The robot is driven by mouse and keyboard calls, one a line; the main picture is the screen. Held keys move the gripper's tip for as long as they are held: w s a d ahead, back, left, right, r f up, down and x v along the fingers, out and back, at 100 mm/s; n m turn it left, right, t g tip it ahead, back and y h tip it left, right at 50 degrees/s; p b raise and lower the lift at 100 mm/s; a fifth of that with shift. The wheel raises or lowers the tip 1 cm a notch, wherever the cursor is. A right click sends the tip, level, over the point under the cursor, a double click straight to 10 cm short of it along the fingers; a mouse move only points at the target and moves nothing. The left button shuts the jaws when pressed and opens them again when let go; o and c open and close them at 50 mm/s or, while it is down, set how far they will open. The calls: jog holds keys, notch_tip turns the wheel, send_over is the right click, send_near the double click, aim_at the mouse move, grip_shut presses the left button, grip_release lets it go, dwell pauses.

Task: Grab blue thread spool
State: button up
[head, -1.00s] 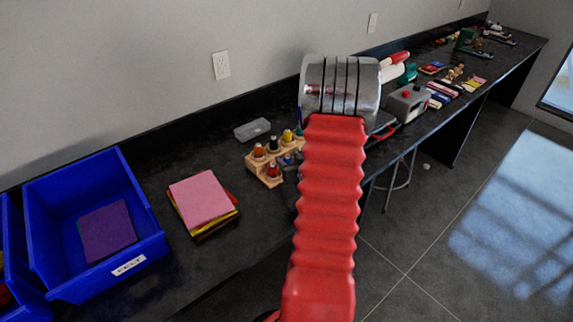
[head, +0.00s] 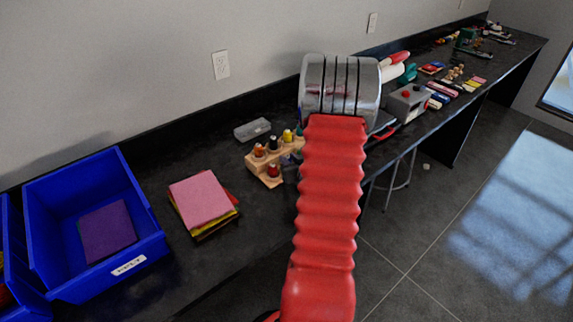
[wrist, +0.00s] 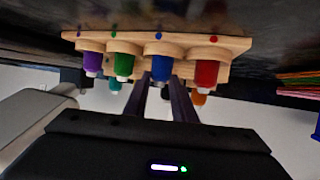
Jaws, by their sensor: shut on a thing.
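The blue thread spool (wrist: 162,68) shows in the wrist view at the wooden rack (wrist: 215,42), in line with a blue dot on the rack. My gripper (wrist: 165,85) has its two dark fingers at the sides of the blue spool and is shut on it. A red spool (wrist: 206,73) is to its right, a green spool (wrist: 123,65) and a purple spool (wrist: 92,63) to its left. In the head view the rack (head: 272,182) stands on the dark counter, and my red arm hides its right part, the gripper and the blue spool.
A clear grey case (head: 252,130) lies behind the rack. A stack of felt sheets (head: 200,198) and a blue bin (head: 150,250) labelled FELT are to the left. A grey box with a red knob (head: 408,102) is to the right. The floor beyond the counter edge is open.

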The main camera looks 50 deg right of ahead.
notch_tip(320, 180, up, 10)
dwell(0.9)
jog(key=shift+a, duration=0.1)
dwell(0.5)
